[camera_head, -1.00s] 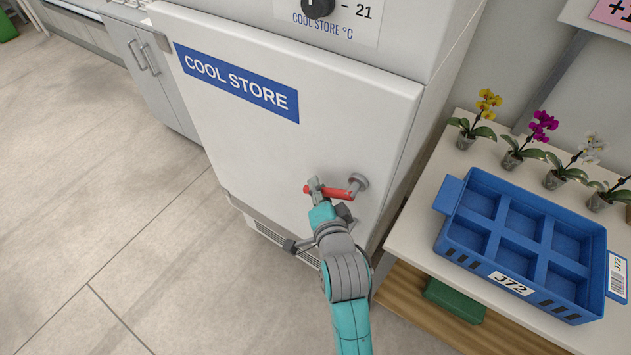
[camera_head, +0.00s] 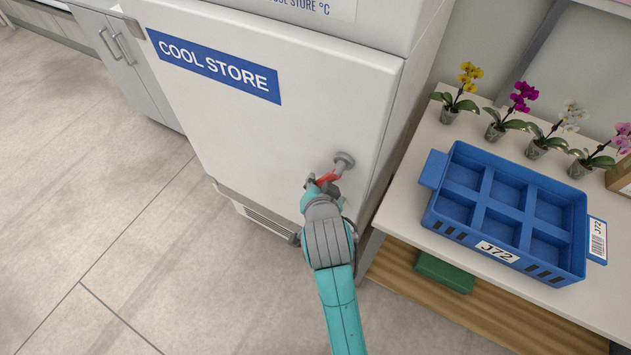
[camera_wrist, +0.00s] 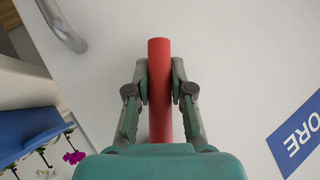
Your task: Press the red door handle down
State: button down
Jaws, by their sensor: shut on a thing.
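The red door handle (camera_head: 327,178) is on the white cool store door (camera_head: 270,120), joined to a round grey mount (camera_head: 344,161). The handle slants down and to the left from the mount. My gripper (camera_head: 318,184) is at the handle and hides part of it. In the wrist view the red handle (camera_wrist: 160,75) runs between the two fingers of my gripper (camera_wrist: 160,82), which are shut on it. The door looks closed against the cabinet.
A table on the right carries a blue crate (camera_head: 435,200) with empty compartments and several potted orchids (camera_head: 495,131) behind it. A green box (camera_head: 444,272) sits on the shelf below. The floor (camera_head: 110,200) on the left is clear.

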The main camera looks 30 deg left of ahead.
jog(key=shift+f, duration=0.1)
jog(key=c, duration=1)
grip_release()
jog(key=v, duration=1.2)
